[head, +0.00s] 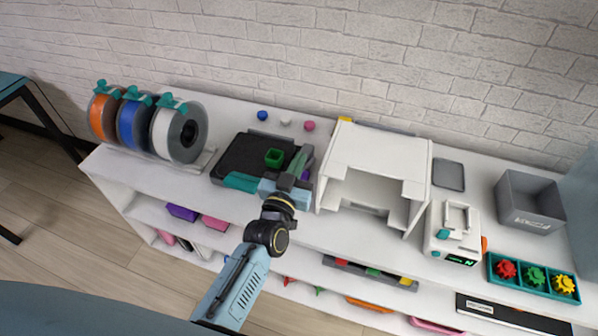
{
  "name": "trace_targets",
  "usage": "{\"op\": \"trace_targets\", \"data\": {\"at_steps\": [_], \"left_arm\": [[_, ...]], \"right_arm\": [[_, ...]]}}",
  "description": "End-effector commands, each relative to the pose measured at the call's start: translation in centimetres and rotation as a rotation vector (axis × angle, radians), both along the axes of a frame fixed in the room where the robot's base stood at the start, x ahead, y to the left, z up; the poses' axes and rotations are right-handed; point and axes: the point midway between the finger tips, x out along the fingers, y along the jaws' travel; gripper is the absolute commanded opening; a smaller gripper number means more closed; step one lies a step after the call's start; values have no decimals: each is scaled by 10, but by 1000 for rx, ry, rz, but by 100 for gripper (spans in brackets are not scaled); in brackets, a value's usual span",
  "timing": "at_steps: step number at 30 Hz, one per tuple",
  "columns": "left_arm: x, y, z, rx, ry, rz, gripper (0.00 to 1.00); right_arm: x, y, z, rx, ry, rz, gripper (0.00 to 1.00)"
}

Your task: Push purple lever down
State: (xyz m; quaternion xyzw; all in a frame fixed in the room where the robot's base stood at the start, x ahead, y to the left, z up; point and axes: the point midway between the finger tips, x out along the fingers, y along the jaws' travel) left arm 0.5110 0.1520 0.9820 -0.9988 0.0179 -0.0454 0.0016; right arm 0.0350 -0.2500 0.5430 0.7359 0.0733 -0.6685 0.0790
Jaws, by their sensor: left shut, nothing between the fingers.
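A purple part (307,163), apparently the lever, shows at the right side of a black and teal device (232,160) on the white shelf top. It is small and mostly hidden behind my left gripper. My left gripper (300,160) is shut and empty, right at the device's right edge beside the purple part. I cannot tell whether they touch or how far down the lever is. A small green open box (274,157) sits on the device's black bed. My right gripper is not in view.
Spools (128,125) stand at the left. A white open-fronted enclosure (378,160) stands close to the right of my left gripper. Farther right are a small white machine (452,230), a teal gear tray (535,292) and a grey bin (530,200). Small coloured knobs (285,123) lie behind the device.

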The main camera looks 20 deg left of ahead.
Motion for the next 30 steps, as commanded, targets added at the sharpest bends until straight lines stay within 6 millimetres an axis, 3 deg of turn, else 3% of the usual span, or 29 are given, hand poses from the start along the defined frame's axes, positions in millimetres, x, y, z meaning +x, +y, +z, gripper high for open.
{"op": "trace_targets", "data": {"at_steps": [2, 4, 10, 30], "left_arm": [[17, -1, 3, 0, -2, 0, 0], [9, 0, -15, 2, 6, -1, 0], [4, 0, -34, 1, 1, 0, 0], [-1, 0, -45, 2, 1, 0, 0]], "right_arm": [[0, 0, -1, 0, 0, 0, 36], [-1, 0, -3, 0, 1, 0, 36], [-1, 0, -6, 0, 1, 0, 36], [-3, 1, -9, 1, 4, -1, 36]]}}
